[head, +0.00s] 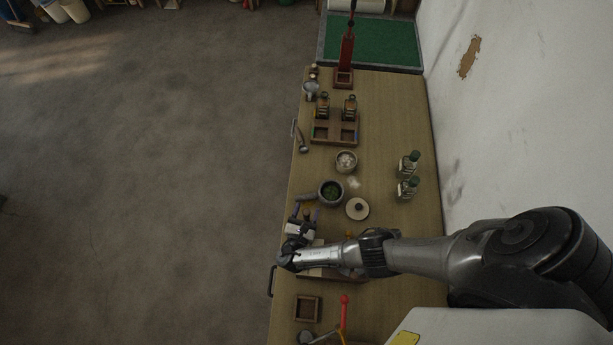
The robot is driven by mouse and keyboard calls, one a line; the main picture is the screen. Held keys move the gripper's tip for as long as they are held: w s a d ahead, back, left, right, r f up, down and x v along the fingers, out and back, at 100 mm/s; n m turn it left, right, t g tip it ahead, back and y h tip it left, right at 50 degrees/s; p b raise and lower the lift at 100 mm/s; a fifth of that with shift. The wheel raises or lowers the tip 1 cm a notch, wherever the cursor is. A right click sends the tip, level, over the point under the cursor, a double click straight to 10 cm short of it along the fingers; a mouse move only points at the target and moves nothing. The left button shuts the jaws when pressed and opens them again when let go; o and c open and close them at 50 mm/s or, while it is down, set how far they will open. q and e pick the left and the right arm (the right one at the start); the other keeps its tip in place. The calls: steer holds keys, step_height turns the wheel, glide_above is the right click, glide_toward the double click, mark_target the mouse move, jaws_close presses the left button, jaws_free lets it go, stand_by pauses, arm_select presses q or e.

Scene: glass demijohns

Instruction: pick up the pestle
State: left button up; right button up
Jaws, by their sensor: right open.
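My right gripper (301,217) is at the table's left edge, just below the rod in the picture. It is open and its fingers are small and dark. I cannot tell whether they touch the rod. My left gripper is not in view.
A pale round lid (357,209) lies right of the mortar, and a pale jar (346,162) stands above it. Bottles (408,187) stand at the right. A wooden rack (334,132) holds more bottles. Another grey tool (301,138) lies at the left edge.

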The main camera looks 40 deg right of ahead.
steer(key=shift+c, duration=0.4)
jaws_close()
steer(key=shift+r, duration=0.1)
